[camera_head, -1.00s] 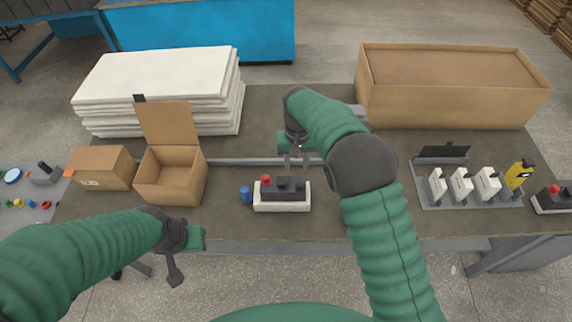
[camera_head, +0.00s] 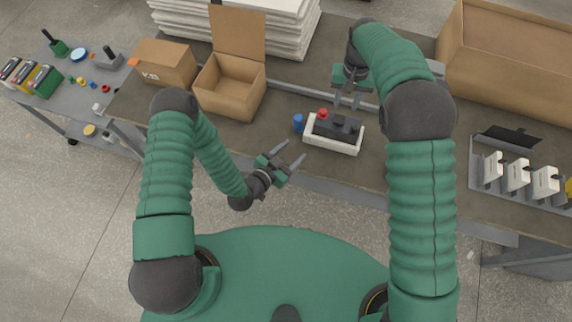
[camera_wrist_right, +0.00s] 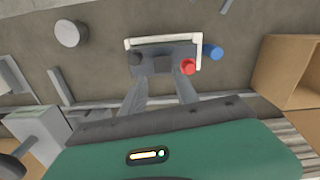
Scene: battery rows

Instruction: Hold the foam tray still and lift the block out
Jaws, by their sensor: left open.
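The white foam tray (camera_head: 331,146) stands near the table's front edge. The dark block (camera_head: 346,125) with a red knob (camera_head: 322,113) sits in it. In the right wrist view the block (camera_wrist_right: 150,62) lies inside the tray's white rim (camera_wrist_right: 160,40); the tray's near side is hidden there. My right gripper (camera_head: 347,104) points down just behind the block, fingers apart and nothing between them; its fingers (camera_wrist_right: 160,80) also show in the right wrist view. My left gripper (camera_head: 292,154) is open and empty, left of and in front of the tray, fingertips pointing toward it and apart from it.
A blue cylinder (camera_head: 298,123) stands just left of the tray. An open cardboard box (camera_head: 228,95) and a closed one (camera_head: 165,63) are at the left. A rack (camera_head: 507,192) with white pieces is at the right, and a large carton (camera_head: 510,60) behind. A rail runs behind the tray.

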